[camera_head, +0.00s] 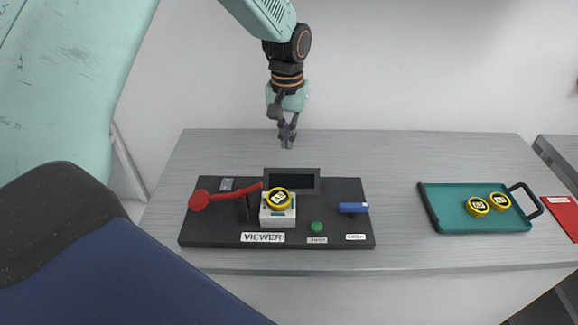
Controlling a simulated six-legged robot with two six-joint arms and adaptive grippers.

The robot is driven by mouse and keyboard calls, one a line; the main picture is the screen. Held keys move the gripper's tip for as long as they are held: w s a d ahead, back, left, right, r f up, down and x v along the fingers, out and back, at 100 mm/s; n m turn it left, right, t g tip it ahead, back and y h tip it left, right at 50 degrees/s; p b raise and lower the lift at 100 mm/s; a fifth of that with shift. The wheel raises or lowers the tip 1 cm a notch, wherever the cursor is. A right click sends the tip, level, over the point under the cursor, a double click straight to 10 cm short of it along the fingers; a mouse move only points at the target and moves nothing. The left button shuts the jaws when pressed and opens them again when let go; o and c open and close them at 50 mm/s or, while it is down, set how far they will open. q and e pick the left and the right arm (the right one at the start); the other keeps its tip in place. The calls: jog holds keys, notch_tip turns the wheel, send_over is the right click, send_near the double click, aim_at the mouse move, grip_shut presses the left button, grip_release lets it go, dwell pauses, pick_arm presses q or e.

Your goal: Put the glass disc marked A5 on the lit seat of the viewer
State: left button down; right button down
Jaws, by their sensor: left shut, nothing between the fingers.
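The viewer (218,237) is a black base with a small dark screen (292,181) at its back. A yellow-rimmed disc (278,200) with a dark marking sits on the white block-like seat (278,218) of the viewer. Two similar discs, one (477,206) beside another (500,201), lie in the teal tray (455,190) on the right. The markings are too small to read, so I cannot tell which disc is A5. My left gripper (287,143) is shut and empty, pointing down over the bench's back edge, behind the viewer and apart from it. My right gripper is out of view.
A red lever (225,196) lies across the viewer's left part. A green button (316,227) and a blue handle (353,207) are on its right part. The grey bench (400,160) is clear between viewer and tray. A red item (563,217) lies at far right.

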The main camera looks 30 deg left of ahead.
aim_at(279, 200)
pick_arm(q)
jog(key=f, duration=0.6)
jog(key=f+p, duration=0.1)
jog(key=f, duration=0.3)
jog(key=shift+s, duration=0.3)
jog(key=shift+s+d+r+p, duration=0.15)
jog(key=shift+s+p, duration=0.1)
jog(key=shift+s, duration=0.2)
jog(key=shift+s+d+p, duration=0.15)
jog(key=shift+s+p, duration=0.05)
jog(key=shift+s, duration=0.25)
jog(key=shift+s+d, duration=0.2)
jog(key=shift+s, duration=0.45)
jog(key=shift+s+d+p, duration=0.15)
jog(key=shift+s+p, duration=0.15)
jog(key=shift+w, duration=0.15)
